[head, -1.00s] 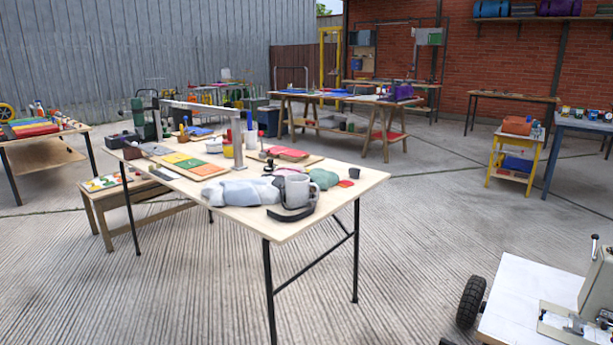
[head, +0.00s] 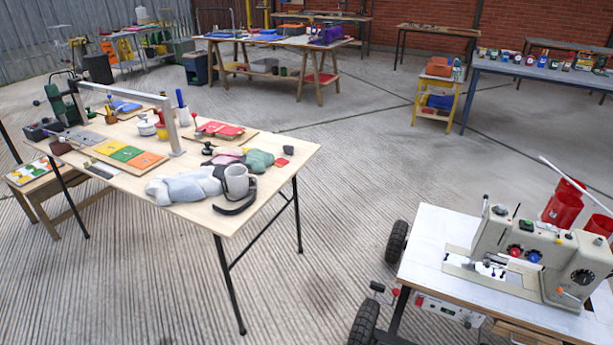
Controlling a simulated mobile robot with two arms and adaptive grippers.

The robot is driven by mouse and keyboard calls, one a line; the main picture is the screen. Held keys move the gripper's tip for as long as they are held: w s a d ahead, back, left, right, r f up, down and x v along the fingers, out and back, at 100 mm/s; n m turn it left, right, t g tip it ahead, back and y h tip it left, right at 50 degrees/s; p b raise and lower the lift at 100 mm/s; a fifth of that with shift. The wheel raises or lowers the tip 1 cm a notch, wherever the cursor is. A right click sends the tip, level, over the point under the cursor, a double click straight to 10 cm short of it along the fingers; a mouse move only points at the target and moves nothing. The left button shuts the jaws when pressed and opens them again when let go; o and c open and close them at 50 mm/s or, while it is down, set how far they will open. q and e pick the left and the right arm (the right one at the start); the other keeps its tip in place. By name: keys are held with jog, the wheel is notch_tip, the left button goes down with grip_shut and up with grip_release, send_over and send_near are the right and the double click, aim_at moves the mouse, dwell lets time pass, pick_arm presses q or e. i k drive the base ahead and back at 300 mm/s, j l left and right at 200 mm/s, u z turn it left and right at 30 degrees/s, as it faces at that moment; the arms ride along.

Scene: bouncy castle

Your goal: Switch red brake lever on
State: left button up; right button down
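A wheeled cart with a white top (head: 425,240) stands at the lower right. A small red-ended part (head: 378,287) sticks out from its left side between two black wheels (head: 397,242). It looks like a lever, but it is too small to tell whether it is on or off. A white panel (head: 440,309) with small red parts and knobs sits under the cart's front edge. Neither of my grippers is in view.
A cream sewing machine (head: 545,245) stands on the cart, with red buckets (head: 562,208) behind it. A cluttered wooden table (head: 285,175) stands at the left. Concrete floor (head: 345,200) between table and cart is free. A yellow stand (head: 437,105) is farther back.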

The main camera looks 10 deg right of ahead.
aim_at(377, 286)
jog(key=i+j+z, duration=0.1)
jog(key=z, duration=0.8)
jog(key=j+z, duration=0.45)
jog(key=j, duration=0.15)
jog(key=j+z, duration=0.4)
jog(key=j, duration=0.15)
jog(key=k+j, duration=0.2)
jog(key=j, duration=0.15)
jog(key=k+j, duration=0.2)
jog(key=j, duration=0.15)
jog(key=k+j+z, duration=0.1)
jog(key=j, duration=0.25)
jog(key=k, duration=0.6)
jog(key=i+j, duration=0.2)
jog(key=i, duration=0.25)
jog(key=i+j+z, duration=0.15)
jog(key=i, duration=0.3)
jog(key=i+j, duration=0.35)
jog(key=i+z, duration=0.05)
jog(key=i, duration=0.05)
